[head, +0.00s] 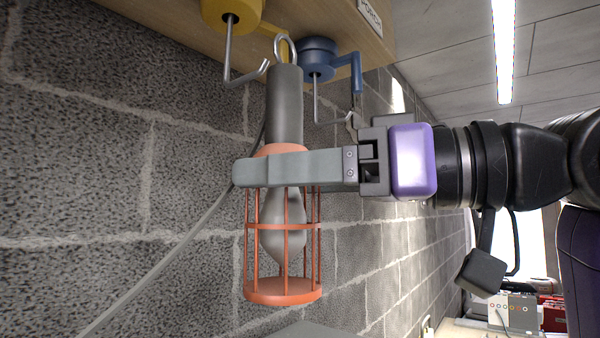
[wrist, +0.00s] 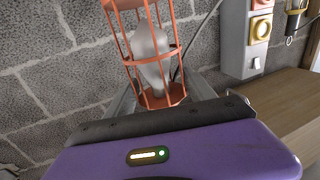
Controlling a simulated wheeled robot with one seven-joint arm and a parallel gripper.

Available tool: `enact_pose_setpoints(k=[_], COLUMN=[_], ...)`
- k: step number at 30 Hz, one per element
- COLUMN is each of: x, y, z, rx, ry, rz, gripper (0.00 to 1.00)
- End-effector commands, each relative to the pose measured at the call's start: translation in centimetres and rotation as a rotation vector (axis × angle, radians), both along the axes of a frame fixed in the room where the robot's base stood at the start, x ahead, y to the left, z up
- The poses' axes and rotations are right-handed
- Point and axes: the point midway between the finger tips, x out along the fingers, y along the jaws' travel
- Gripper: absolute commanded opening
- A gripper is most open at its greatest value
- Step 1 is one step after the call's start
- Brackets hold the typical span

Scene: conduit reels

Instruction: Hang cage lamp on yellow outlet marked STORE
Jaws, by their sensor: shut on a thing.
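The cage lamp (head: 285,105) hangs upright in my gripper (head: 250,170), with its grey handle and metal ring up and its orange cage down. My gripper is shut around it, just below the handle. The lamp also shows in the wrist view (wrist: 152,55). The yellow outlet (head: 230,14) is at the top left of the head view, with a metal hook below it. The lamp's ring is close to the hook's upturned tip, slightly right and higher in the picture; they look apart, but depth is unclear. No STORE label is visible.
A blue outlet (head: 318,58) with its own hook is just right of the lamp's handle, under a wooden board (head: 330,20) with a partly cut-off label (head: 370,15). A block wall (head: 90,140) stands behind. A grey cable runs down left. A wooden surface (wrist: 285,100) shows in the wrist view.

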Motion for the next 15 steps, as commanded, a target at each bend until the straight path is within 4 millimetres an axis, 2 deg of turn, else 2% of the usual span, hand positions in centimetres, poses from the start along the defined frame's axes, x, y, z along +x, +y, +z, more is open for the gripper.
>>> enact_pose_setpoints(k=[15], x=[1.7], y=[2.2], z=[-0.2], rx=[0.002], ry=[0.000], rz=[0.000], gripper=[0.11])
